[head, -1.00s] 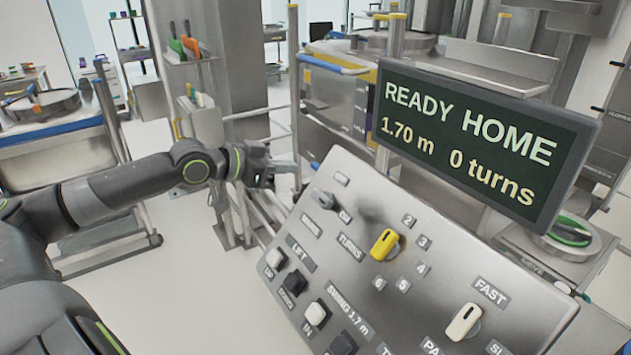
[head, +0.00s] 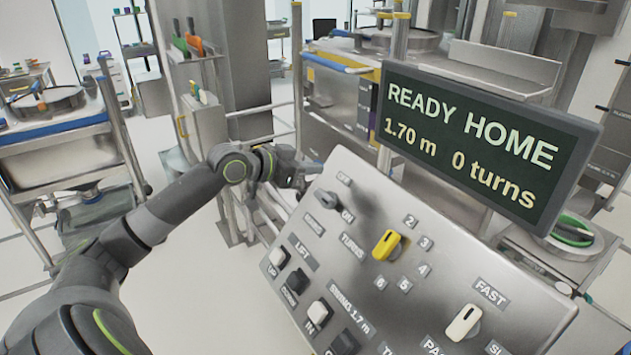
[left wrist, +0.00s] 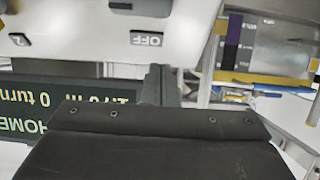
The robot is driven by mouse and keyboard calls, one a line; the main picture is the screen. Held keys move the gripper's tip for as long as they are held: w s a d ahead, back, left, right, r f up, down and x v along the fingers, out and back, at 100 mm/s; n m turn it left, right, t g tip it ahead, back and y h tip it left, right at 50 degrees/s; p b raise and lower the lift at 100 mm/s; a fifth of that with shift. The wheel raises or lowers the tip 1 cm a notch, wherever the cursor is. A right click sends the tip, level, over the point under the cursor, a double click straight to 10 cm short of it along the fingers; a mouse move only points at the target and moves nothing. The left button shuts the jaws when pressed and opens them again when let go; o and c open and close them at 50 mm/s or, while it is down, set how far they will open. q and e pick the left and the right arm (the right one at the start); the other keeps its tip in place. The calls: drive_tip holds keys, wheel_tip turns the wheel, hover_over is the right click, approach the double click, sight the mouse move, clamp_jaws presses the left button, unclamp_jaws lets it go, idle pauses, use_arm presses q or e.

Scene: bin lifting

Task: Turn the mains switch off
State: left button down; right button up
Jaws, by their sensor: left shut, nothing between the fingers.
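The mains switch (head: 325,199) is a grey rotary knob at the upper left of the sloping control panel. Its handle points towards the ON label (head: 348,216); the OFF label (head: 344,180) is above it. My left gripper (head: 312,170) is shut and empty at the panel's upper left edge, close to the OFF label and apart from the knob. In the left wrist view the shut fingers (left wrist: 158,84) lie below an upside-down OFF label (left wrist: 147,39). A dark part at the top edge there is cut off, and I cannot tell what it is. My right gripper is out of view.
A display (head: 480,140) reading READY HOME, 1.70 m, 0 turns stands behind the panel. A yellow turns knob (head: 386,244), a white speed knob (head: 464,322) and push buttons (head: 297,281) share the panel.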

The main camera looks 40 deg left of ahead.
sight(324, 198)
use_arm(q)
drive_tip(key=p+x, duration=0.1)
drive_tip(key=x, duration=0.3)
drive_tip(key=shift+w+d, duration=0.1)
drive_tip(key=shift+d, duration=0.1)
drive_tip(key=shift+s+a+f+p, duration=0.25)
drive_tip(key=shift+s+f+p, duration=0.15)
drive_tip(key=shift+s+f, duration=0.15)
drive_tip(key=shift+s+a+f+p, duration=0.25)
drive_tip(key=shift+s+f+p, duration=0.15)
drive_tip(key=shift+f, duration=0.2)
drive_tip(key=shift+s+a+f, duration=0.15)
drive_tip(key=shift+s+f, duration=0.2)
drive_tip(key=shift+s, duration=0.05)
drive_tip(key=shift+f, duration=0.1)
drive_tip(key=shift+w, duration=0.1)
